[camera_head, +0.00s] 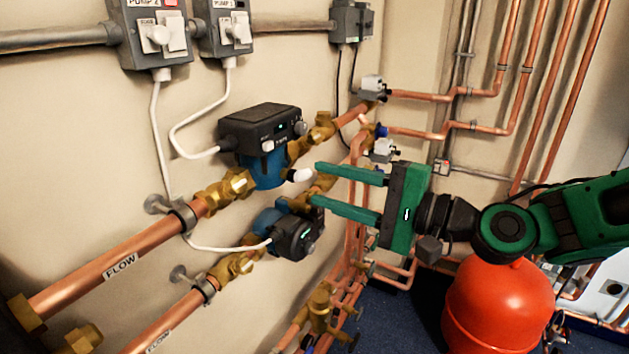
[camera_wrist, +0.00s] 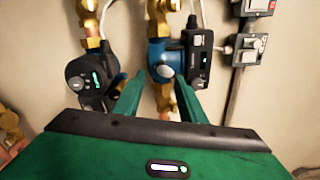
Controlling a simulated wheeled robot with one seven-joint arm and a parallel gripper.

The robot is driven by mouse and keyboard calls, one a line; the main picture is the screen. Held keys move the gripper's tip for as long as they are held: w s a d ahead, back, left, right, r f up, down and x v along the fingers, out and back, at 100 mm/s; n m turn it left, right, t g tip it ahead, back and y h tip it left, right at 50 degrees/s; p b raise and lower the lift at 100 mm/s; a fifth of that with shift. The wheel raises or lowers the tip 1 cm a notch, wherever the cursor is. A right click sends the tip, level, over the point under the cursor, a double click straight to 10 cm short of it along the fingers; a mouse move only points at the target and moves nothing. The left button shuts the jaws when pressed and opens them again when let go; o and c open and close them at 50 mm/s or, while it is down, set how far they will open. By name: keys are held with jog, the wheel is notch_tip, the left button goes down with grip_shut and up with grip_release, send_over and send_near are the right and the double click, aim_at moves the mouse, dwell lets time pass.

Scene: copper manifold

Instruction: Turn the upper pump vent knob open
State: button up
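The upper pump (camera_head: 262,162) has a blue body and a black control box. Its pale vent knob (camera_head: 299,175) sticks out on the side facing my gripper. In the wrist view the upper pump (camera_wrist: 158,52) is at centre, with the round knob (camera_wrist: 165,72) on its front. My gripper (camera_head: 316,184) has two green fingers and is open and empty. In the head view the fingertips are just right of the knob, with the upper tip closest. In the wrist view the knob appears beyond and between the fingertips (camera_wrist: 160,84). I see no contact.
The lower pump (camera_head: 292,233) sits below and close to the lower finger; it is at left in the wrist view (camera_wrist: 92,78). Copper pipes (camera_head: 135,250) and brass valves run along the wall. A red vessel (camera_head: 497,305) stands below my arm. Switch boxes (camera_head: 225,28) hang above.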

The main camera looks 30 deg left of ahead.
jog(key=d, duration=0.5)
jog(key=shift+s+d, duration=0.2)
jog(key=shift+d, duration=0.15)
